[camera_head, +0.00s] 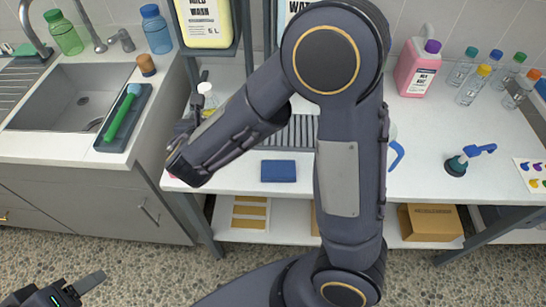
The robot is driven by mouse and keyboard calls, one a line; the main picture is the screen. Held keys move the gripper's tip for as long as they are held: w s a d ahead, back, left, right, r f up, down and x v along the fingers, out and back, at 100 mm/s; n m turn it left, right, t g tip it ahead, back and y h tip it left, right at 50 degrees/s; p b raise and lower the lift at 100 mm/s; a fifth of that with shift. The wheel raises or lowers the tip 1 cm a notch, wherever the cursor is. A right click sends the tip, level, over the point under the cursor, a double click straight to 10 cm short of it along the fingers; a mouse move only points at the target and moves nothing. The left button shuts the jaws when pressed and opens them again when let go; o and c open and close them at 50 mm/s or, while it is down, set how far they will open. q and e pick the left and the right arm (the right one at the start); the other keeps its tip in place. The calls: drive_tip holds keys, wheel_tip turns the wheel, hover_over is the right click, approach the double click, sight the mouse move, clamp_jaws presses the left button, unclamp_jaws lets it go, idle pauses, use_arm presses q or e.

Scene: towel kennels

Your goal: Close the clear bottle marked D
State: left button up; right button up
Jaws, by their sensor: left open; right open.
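A white-topped bottle (208,98) stands at the table's left, partly behind my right forearm. I cannot read a D on any bottle. My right gripper (181,140) is open at the table's left edge, close to the white-topped bottle; its fingertips are mostly hidden. My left gripper (82,288) is open, low at the bottom left, away from the bottles.
My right arm hides the table's middle. A blue cloth (278,171), a dark-based blue-handled tool (456,166) and a pink jug (417,67) are on the table. A sink (70,95) and a tray with a green brush (122,118) are left. A cardboard box (430,222) sits below.

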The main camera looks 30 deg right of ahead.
drive_tip(key=s+d+f+m+g+y, duration=0.1)
drive_tip(key=s+d+m+g+y, duration=0.1)
drive_tip(key=s+d+m+g, duration=1.05)
drive_tip(key=s+a+r+m+t+y, duration=0.1)
drive_tip(key=s+a+m+t+y, duration=0.1)
drive_tip(key=s+m, duration=0.5)
drive_tip(key=s+a+r+m+t+y, duration=0.2)
drive_tip(key=s+a+m+t+y, duration=0.1)
drive_tip(key=m, duration=0.9)
drive_tip(key=s+t+y, duration=0.1)
drive_tip(key=s+y, duration=0.1)
drive_tip(key=s, duration=0.1)
drive_tip(key=shift+s+y, duration=0.35)
drive_tip(key=shift+y, duration=0.05)
drive_tip(key=shift+a+r+m, duration=0.1)
drive_tip(key=shift+m, duration=0.15)
wheel_tip(320, 180, up, 4)
drive_tip(key=p, duration=0.4)
